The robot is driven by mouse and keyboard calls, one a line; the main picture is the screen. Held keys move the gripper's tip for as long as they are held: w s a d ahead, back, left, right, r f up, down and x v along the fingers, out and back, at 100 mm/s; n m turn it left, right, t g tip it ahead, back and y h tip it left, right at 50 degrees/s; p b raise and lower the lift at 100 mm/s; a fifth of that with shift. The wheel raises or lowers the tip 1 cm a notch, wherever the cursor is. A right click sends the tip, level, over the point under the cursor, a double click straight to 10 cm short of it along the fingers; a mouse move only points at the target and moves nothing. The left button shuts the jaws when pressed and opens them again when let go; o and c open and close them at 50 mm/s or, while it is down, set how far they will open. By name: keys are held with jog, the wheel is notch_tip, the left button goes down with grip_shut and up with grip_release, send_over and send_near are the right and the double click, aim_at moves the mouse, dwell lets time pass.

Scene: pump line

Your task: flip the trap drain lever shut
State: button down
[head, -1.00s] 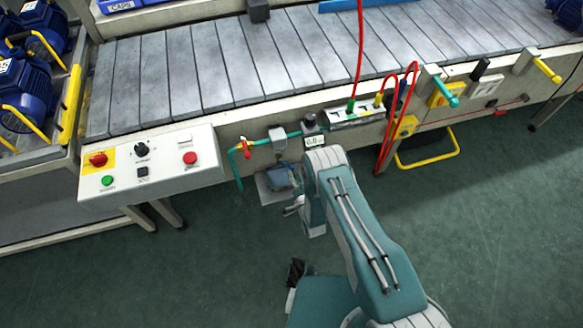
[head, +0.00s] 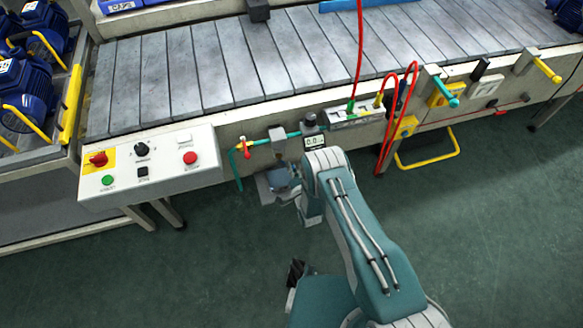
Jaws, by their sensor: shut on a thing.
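The trap (head: 278,138) is a grey unit on the teal air pipe along the conveyor's front rail. Its drain lever, low on the trap, cannot be made out; my arm and gripper cover that area. My gripper (head: 284,194) is just below the trap, at the blue-grey container, and is mostly hidden by my wrist. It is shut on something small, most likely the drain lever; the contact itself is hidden.
A regulator with a small display (head: 315,142) sits right of the trap, and a red-handled valve (head: 245,148) sits left. A control box (head: 150,165) juts out further left. Red hoses (head: 386,120) hang at the right. The green floor in front is open.

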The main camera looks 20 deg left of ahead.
jog(key=shift+s+f+m+h, duration=0.2)
jog(key=shift+s+m+h, duration=0.1)
jog(key=shift+h, duration=0.1)
dwell(0.3)
jog(key=m+t+h, duration=0.1)
jog(key=h, duration=0.1)
jog(key=s+a+m+t+h, duration=0.1)
jog(key=m+h, duration=0.1)
jog(key=s+m+h, duration=0.1)
jog(key=h, duration=0.1)
jog(key=shift+a+m+t+h, duration=0.3)
jog(key=shift+a+t, duration=0.05)
jog(key=shift+t, duration=0.05)
jog(key=m+h, duration=0.1)
jog(key=a+m+h, duration=0.1)
jog(key=h, duration=0.1)
jog(key=m+h, duration=0.1)
jog(key=h, duration=0.1)
jog(key=shift+s+a, duration=0.2)
jog(key=shift+s, duration=0.15)
jog(key=shift+s+a+m+g+h, duration=0.1)
jog(key=shift+a+m+g+h, duration=0.15)
jog(key=shift+m+h, duration=0.45)
jog(key=shift+s+a+m+g+h, duration=0.15)
jog(key=shift+m+h, duration=0.3)
jog(key=shift+h, duration=0.5)
jog(key=shift+a+m+g+h, duration=0.3)
jog(key=shift+m+h, duration=0.25)
jog(key=shift+h, duration=0.3)
